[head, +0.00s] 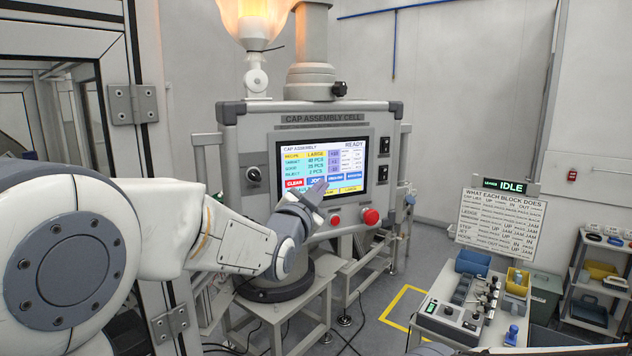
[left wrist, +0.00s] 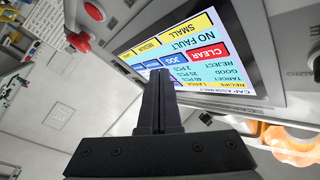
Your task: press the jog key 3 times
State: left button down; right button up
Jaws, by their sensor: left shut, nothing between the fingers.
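The cap assembly panel's touch screen (head: 326,168) is lit and reads READY, with RECIPE LARGE and REJECT 2 PCS. The blue JOG key (head: 315,182) sits right of the red CLEAR key (head: 294,183) in the screen's lower row. My left gripper (head: 318,187) is shut and empty, its tip in front of the screen close to the JOG key. In the left wrist view the shut fingers (left wrist: 159,85) point at the JOG key (left wrist: 172,61), partly covering the row near it. I cannot tell whether the tip touches the screen. My right gripper is not in view.
A red button (head: 371,216) and a smaller red one (head: 335,220) sit below the screen. A black knob (head: 253,174) is on the panel's left.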

pick_arm(q)
jog(key=shift+w, duration=0.1)
dwell(0.7)
jog(key=shift+w+a+f+b, duration=0.1)
jog(key=shift+b, duration=0.2)
jog(key=shift+w+a, duration=0.1)
jog(key=shift+w, duration=0.05)
jog(key=shift+w+a, duration=0.15)
jog(key=shift+w, duration=0.1)
dwell(0.4)
jog(key=shift+b, duration=0.35)
jog(key=shift+s+d+b, duration=0.25)
jog(key=shift+s+b, duration=0.15)
jog(key=shift+s+d, duration=0.1)
jog(key=shift+s, duration=0.1)
